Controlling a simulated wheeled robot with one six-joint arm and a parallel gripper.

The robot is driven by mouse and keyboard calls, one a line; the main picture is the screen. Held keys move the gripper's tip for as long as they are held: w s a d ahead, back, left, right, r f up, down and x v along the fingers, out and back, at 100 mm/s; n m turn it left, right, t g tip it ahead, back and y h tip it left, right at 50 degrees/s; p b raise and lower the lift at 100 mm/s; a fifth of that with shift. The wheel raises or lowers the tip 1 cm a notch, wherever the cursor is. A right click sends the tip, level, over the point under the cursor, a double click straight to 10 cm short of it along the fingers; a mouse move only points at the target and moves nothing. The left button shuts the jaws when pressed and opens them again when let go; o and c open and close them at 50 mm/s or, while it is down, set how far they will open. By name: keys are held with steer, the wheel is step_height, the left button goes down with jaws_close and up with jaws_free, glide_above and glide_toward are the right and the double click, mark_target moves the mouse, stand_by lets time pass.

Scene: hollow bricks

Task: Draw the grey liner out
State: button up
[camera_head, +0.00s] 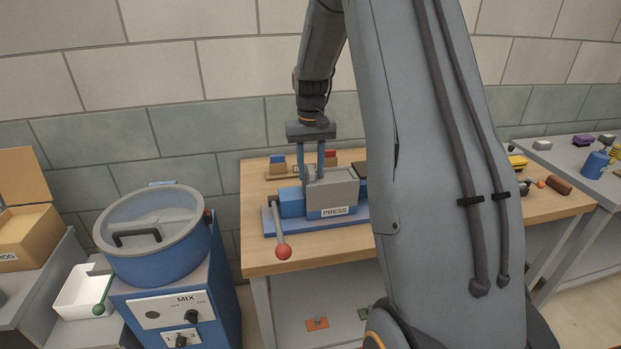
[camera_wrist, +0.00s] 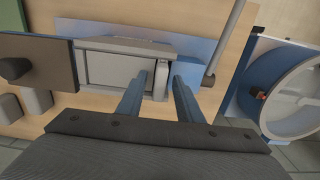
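The press (camera_head: 332,198), marked PRESS, has a grey box-shaped body and blue parts on a wooden bench. In the wrist view its grey rectangular box (camera_wrist: 115,70) lies below my fingers, and a narrow grey upright piece (camera_wrist: 161,80) stands at its right end. I cannot tell for sure which grey part is the liner. My gripper (camera_head: 312,172) points down over the left part of the press. Its blue fingers (camera_wrist: 165,80) are apart, one on each side of the narrow grey piece, with a small gap visible. Contact is not clear.
A press lever with a red knob (camera_head: 283,251) juts out at the front left. A blue mixer (camera_head: 165,240) stands left of the bench. Small blocks (camera_head: 278,165) sit behind the press. My arm hides the bench's middle right.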

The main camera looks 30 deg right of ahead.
mark_target(311, 169)
jaws_close()
steer(key=shift+r+p, duration=1.75)
steer(key=shift+r, duration=1.15)
steer(key=shift+r+p, duration=1.15)
steer(key=shift+r, duration=1.3)
steer(key=s+a+r, duration=0.1)
steer(key=s+r, duration=0.1)
steer(key=s, duration=0.3)
steer(key=shift+s+a, duration=0.35)
steer(key=shift+s, duration=0.05)
